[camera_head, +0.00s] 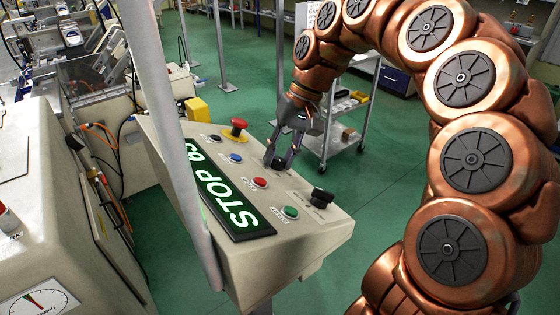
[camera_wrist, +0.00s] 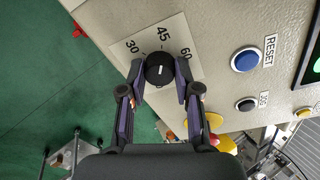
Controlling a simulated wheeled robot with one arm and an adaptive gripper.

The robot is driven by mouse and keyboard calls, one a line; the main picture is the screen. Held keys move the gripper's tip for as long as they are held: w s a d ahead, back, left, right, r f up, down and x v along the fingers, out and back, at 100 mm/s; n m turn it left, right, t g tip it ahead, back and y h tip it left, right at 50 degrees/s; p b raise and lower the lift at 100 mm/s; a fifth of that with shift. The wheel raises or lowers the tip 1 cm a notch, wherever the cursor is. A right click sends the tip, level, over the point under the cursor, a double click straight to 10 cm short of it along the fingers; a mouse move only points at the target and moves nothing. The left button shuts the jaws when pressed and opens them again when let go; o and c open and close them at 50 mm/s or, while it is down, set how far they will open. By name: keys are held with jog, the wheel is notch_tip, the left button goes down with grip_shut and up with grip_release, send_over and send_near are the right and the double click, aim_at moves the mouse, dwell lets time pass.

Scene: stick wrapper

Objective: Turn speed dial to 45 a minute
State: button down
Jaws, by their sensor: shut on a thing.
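The speed dial (camera_wrist: 160,70) is a round black knob on a pale plate (camera_wrist: 187,62) printed 30, 45 and 60. The short white line on its top lies roughly in line with the 45 in the wrist view. My gripper (camera_wrist: 159,82) has one finger on each side of the dial and is shut on it. In the head view my gripper (camera_head: 281,154) reaches down to the sloping control panel (camera_head: 250,250), and its fingers partly hide the dial (camera_head: 279,165). A lit display (camera_head: 222,198) shows green STOP and a number that is hard to read.
A red mushroom button (camera_head: 238,125), blue button (camera_head: 235,158), red button (camera_head: 259,183), green button (camera_head: 289,212) and another black knob (camera_head: 321,197) are on the panel. A grey post (camera_head: 172,110) stands in front of it. A trolley (camera_head: 345,115) is behind.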

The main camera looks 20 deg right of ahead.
jog(key=shift+n, duration=0.5)
jog(key=c, duration=0.8)
grip_release()
jog(key=shift+r, duration=0.1)
jog(key=shift+v, duration=3.7)
